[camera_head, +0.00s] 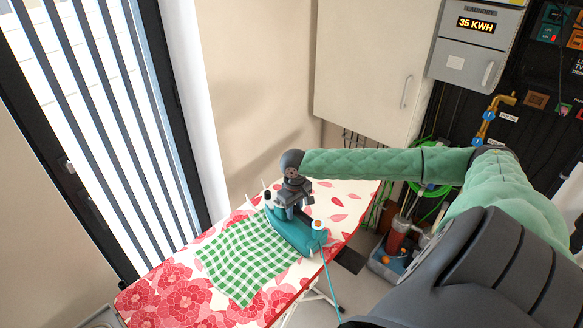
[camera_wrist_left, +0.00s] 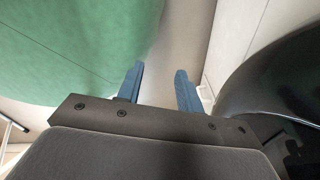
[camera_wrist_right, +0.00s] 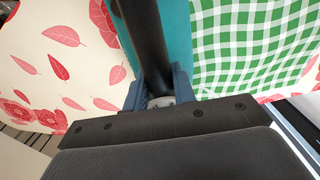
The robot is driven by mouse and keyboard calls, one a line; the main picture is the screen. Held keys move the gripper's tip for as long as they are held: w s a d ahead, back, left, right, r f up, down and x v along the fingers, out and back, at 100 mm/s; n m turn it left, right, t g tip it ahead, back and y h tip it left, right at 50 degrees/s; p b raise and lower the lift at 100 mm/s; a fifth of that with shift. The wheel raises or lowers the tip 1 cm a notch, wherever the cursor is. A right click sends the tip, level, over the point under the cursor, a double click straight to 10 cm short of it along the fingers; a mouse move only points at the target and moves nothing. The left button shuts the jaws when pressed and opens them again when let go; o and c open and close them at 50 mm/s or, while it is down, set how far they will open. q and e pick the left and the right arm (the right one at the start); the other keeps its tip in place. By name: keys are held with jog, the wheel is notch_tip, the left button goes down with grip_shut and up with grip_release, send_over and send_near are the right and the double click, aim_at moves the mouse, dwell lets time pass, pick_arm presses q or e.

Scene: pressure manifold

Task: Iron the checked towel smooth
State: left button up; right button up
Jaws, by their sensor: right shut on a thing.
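The green-and-white checked towel (camera_head: 240,262) lies on the floral ironing board (camera_head: 165,298), and its check lines look wavy. It also shows in the right wrist view (camera_wrist_right: 250,50). The teal iron (camera_head: 298,236) is at the towel's right edge, over the board. Whether its sole touches the cloth cannot be told. My right gripper (camera_wrist_right: 160,88) is shut on the iron's dark handle (camera_wrist_right: 146,40), with a finger on each side. My left gripper (camera_wrist_left: 160,80) is empty, its blue fingers apart, away from the board and outside the head view.
A teal cord (camera_head: 331,283) runs from the iron over the board's front edge. A window with vertical slats (camera_head: 90,110) is at left. A pale cabinet (camera_head: 375,65) and a meter box (camera_head: 470,60) hang behind. Red equipment (camera_head: 397,237) stands on the floor to the right.

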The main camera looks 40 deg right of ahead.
jog(key=shift+s+f, duration=0.1)
jog(key=shift+s, duration=0.4)
jog(key=shift+w+r, duration=0.2)
jog(key=shift+r, duration=3.35)
